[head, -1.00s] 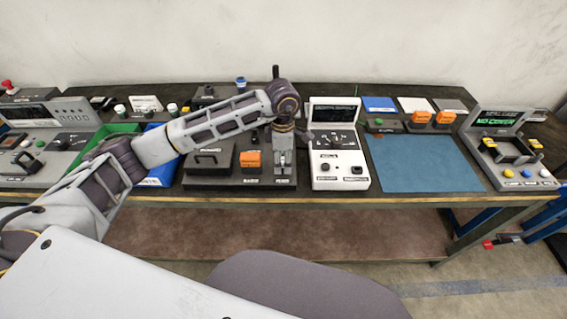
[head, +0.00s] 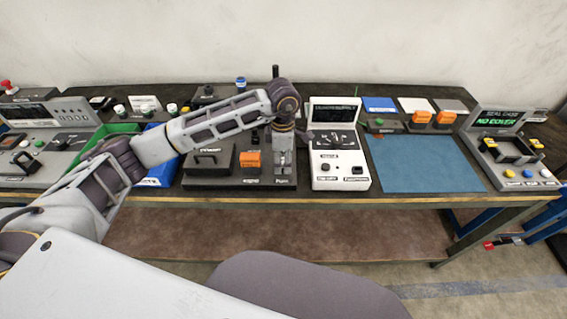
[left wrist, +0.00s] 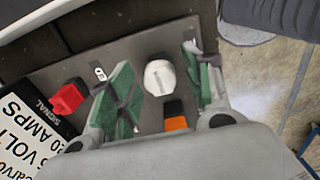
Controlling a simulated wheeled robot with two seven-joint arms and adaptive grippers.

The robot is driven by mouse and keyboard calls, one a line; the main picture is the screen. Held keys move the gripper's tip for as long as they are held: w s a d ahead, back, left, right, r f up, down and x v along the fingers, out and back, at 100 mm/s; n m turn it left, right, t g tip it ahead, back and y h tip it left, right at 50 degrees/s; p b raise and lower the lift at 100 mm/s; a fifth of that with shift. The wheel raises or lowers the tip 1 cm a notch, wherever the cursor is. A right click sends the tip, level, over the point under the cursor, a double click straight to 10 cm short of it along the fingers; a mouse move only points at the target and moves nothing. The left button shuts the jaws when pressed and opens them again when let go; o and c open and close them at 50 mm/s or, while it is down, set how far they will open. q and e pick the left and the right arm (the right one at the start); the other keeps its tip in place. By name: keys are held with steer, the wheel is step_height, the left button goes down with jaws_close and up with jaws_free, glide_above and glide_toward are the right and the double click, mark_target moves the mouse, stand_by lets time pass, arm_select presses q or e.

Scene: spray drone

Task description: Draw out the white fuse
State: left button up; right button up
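The white fuse (left wrist: 159,77) shows in the left wrist view as a round white cap with a dark slot, set on a grey plate (left wrist: 205,25). My left gripper (left wrist: 161,88) is open, with one green-padded finger on each side of the cap. A gap shows on both sides of the cap. My right gripper is in neither view.
In the left wrist view a red block (left wrist: 68,97) and an orange block (left wrist: 175,117) are close to the fingers. In the head view an orange part (head: 250,160) stands left of the gripper and a white console (head: 340,175) right of it. A blue mat (head: 425,165) lies clear.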

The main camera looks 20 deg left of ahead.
mark_target(283, 160)
arm_select(q)
steer(key=c, duration=0.7)
jaws_close()
steer(key=shift+r, duration=0.5)
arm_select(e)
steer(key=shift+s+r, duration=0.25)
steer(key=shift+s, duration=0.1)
arm_select(q)
steer(key=shift+r+p, duration=0.1)
steer(key=shift+p, duration=0.2)
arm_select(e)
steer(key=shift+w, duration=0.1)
arm_select(q)
steer(key=shift+r+p, duration=0.3)
steer(key=shift+r, duration=0.3)
steer(key=shift+r+p, duration=0.3)
steer(key=shift+r, duration=0.5)
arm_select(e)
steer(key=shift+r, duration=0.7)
